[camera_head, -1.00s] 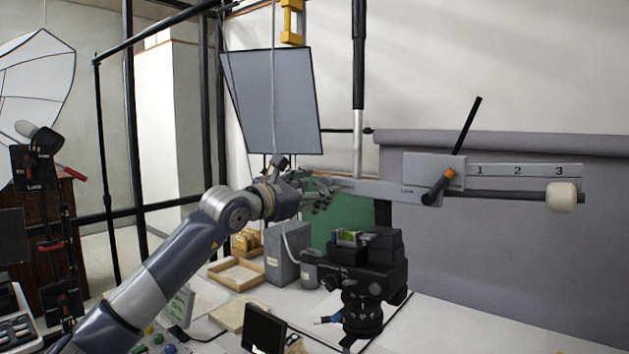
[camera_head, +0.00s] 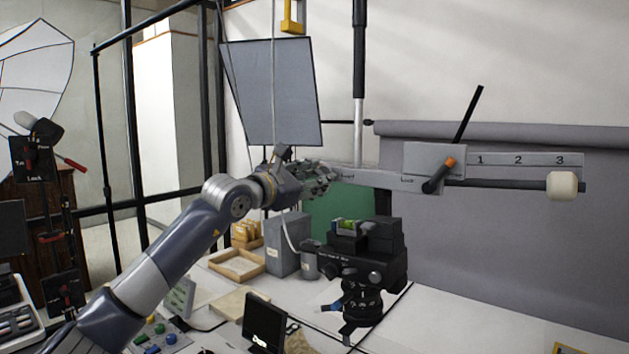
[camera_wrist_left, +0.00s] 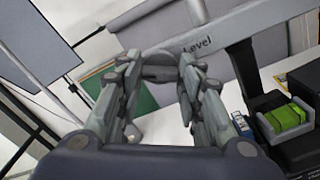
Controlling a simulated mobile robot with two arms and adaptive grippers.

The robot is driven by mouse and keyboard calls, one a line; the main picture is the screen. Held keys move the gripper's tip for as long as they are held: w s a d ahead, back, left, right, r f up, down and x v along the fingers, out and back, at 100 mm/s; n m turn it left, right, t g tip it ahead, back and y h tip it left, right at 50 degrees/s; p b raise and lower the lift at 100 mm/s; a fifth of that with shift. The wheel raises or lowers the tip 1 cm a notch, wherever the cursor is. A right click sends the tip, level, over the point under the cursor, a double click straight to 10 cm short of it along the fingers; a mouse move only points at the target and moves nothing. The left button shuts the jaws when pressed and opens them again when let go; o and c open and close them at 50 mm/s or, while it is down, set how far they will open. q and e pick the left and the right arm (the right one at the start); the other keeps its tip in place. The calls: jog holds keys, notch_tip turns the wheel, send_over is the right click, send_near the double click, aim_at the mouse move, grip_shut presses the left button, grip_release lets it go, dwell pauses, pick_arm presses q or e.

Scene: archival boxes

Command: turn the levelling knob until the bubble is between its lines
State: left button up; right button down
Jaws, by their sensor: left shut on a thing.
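My left gripper (camera_head: 328,175) is at the left end of the grey horizontal arm in the head view. In the left wrist view its fingers (camera_wrist_left: 162,75) are shut on a rounded grey knob (camera_wrist_left: 160,60), beside the word "Level" on the arm. The fingers hide part of the knob. The bubble level's green vial (camera_head: 348,226) sits on top of the black camera block, below and right of the gripper. It also shows at the right of the left wrist view (camera_wrist_left: 286,117). The bubble and its lines are too small to tell apart. My right gripper is out of view.
The grey arm (camera_head: 385,180) carries a lever with an orange part (camera_head: 450,162), a numbered scale (camera_head: 525,160) and a white end knob (camera_head: 562,186). The black camera block (camera_head: 365,265) stands below it. A dark upright panel (camera_head: 275,95) is behind my gripper.

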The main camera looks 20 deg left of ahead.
pick_arm(q)
jog(key=shift+m+b, duration=1.25)
jog(key=shift+m, duration=2.15)
jog(key=o, duration=1.1)
jog(key=shift+c, duration=0.2)
jog(key=v, duration=1.2)
